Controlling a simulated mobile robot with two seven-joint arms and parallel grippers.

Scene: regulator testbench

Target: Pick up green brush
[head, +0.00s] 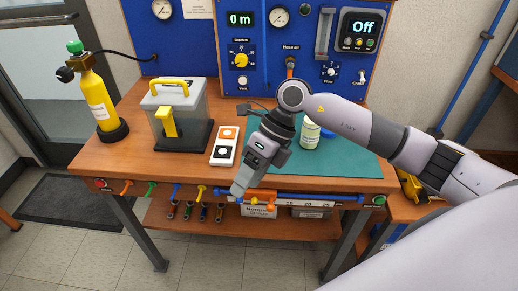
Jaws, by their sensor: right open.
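A small green-handled item (151,188), which looks like the green brush, hangs at the table's front edge, left of the middle. It is in a row with an orange one (127,187), a blue one (176,190) and a yellow one (201,190). Its lower part is too small to make out. My right gripper (240,188) points down over the front edge of the table, right of this row and apart from the green item. It is open, and I see nothing between its fingers. My left gripper is not in view.
On the wooden table (105,160) stand a yellow cylinder (97,100), a clear box with yellow handles (184,98), a two-button box (224,146) and a pale jar (310,134) on a green mat (345,160). A blue gauge panel (262,70) rises behind. A lower shelf (160,222) holds several items.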

